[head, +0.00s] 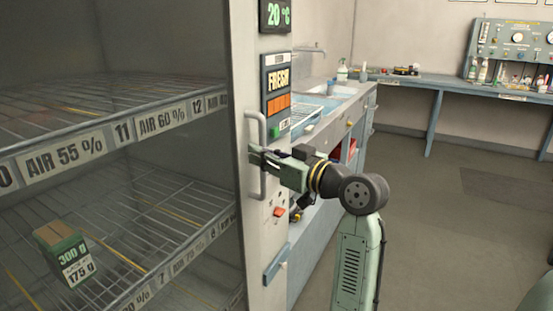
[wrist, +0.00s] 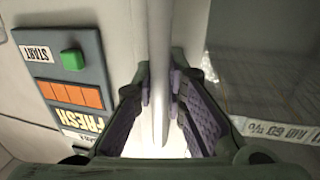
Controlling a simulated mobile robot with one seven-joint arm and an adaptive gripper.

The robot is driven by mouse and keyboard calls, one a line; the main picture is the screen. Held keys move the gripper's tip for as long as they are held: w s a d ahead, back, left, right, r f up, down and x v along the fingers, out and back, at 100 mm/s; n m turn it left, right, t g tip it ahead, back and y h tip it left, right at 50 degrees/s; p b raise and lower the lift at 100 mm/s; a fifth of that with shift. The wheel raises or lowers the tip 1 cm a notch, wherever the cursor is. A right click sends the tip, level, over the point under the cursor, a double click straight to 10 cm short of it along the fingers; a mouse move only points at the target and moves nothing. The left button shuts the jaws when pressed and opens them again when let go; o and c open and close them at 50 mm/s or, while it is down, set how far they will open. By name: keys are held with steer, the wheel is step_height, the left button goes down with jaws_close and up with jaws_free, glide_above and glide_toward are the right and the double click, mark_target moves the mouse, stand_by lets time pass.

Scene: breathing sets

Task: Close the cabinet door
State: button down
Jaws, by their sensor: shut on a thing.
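The cabinet (head: 66,124) fills the left of the head view, with its wire shelves in sight. A pale vertical bar handle (head: 263,187) stands at the right edge of its front. My gripper (head: 257,157) is shut on this handle near its middle. In the wrist view the handle (wrist: 159,50) runs between the two fingers of my gripper (wrist: 160,88). A hazy, glass-like surface (wrist: 270,60) lies right of the handle there. The fingers hide part of the handle. I cannot tell from these views how far the door stands open.
A control panel (head: 277,92) with a green button and orange blocks is right beside the handle. A box (head: 62,250) sits on the lower shelf. A sink counter (head: 345,100) stands behind my arm. The floor (head: 430,215) at right is clear.

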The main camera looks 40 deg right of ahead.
steer(key=shift+w+a+r+y, duration=0.1)
steer(key=shift+w+a+y, duration=0.1)
steer(key=shift+w, duration=0.45)
steer(key=shift+w+a+r+y, duration=0.1)
steer(key=shift+w+a, duration=0.1)
steer(key=shift+w, duration=0.4)
steer(key=c, duration=1.6)
jaws_free()
steer(key=shift+w+a+f, duration=0.1)
steer(key=shift+w+f, duration=0.1)
steer(key=shift+s, duration=0.1)
steer(key=v, duration=1.2)
steer(key=shift+s+r, duration=0.1)
